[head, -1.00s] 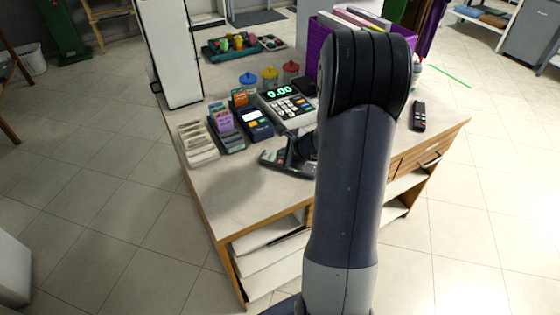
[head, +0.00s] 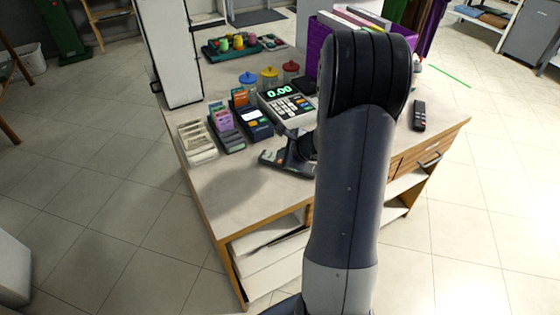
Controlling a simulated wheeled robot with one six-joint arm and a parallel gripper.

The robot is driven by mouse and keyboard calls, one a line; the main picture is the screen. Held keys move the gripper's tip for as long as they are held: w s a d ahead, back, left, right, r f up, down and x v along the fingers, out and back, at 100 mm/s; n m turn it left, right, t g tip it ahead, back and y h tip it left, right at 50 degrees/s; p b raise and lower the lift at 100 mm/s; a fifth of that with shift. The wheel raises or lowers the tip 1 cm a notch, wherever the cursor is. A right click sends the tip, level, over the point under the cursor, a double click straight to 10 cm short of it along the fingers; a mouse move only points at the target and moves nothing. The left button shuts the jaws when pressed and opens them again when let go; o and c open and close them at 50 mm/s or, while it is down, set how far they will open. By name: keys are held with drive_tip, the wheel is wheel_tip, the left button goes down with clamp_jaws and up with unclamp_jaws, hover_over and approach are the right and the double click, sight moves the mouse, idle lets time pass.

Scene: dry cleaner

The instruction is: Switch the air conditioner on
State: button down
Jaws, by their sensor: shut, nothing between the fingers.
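No air conditioner is recognisable in the head view. A dark remote control (head: 419,115) with small buttons lies on the right part of the counter, apart from my gripper. My gripper (head: 272,158) is low over the counter's front middle, left of my upright arm link. It is shut and holds nothing. My arm link hides part of the gripper's wrist and the middle of the counter.
The counter (head: 240,192) holds a calculator-like register (head: 288,103), a card terminal (head: 254,123), a coin tray (head: 198,143), lidded jars and a purple bin (head: 318,40). A tall white panel (head: 172,55) stands at left. The counter around the remote is clear.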

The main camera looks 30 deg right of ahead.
drive_tip(key=shift+f+b, duration=0.4)
drive_tip(key=shift+b, duration=0.05)
drive_tip(key=shift+f+b, duration=0.3)
drive_tip(key=shift+b, duration=0.05)
idle(0.5)
idle(0.4)
drive_tip(key=shift+r+p, duration=0.55)
drive_tip(key=shift+r, duration=0.25)
drive_tip(key=shift+r+p, duration=2)
drive_tip(key=shift+r, duration=0.5)
